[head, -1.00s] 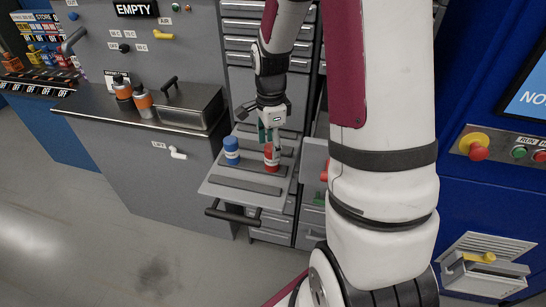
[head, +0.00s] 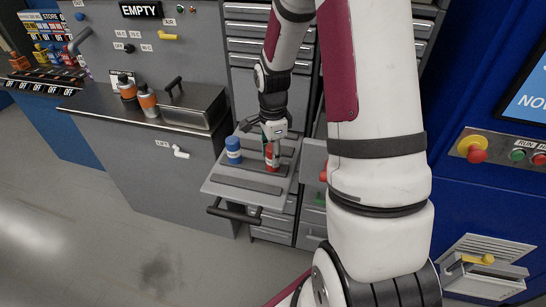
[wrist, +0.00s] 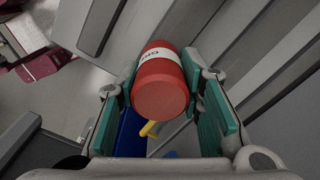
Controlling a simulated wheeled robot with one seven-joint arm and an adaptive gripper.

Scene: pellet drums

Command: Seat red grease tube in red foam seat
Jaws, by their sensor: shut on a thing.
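The red grease tube (head: 271,158) stands upright on the pulled-out grey drawer tray (head: 215,188), its top between the fingers of my gripper (head: 271,148). In the wrist view the red tube (wrist: 160,85), with a white label band, lies between the teal finger pads of my gripper (wrist: 165,105). My gripper is shut on it. I cannot tell any gap between the tube and the tray. I cannot make out a red foam seat for certain. A small red thing (head: 323,172) shows at the drawer to the right, partly hidden by my arm.
A blue tube (head: 233,150) stands on the tray left of the red one. Dark strips (head: 248,187) cross the tray. A black handle (head: 232,213) juts from its front. Orange bottles (head: 147,101) and a metal box (head: 196,105) stand on the left counter.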

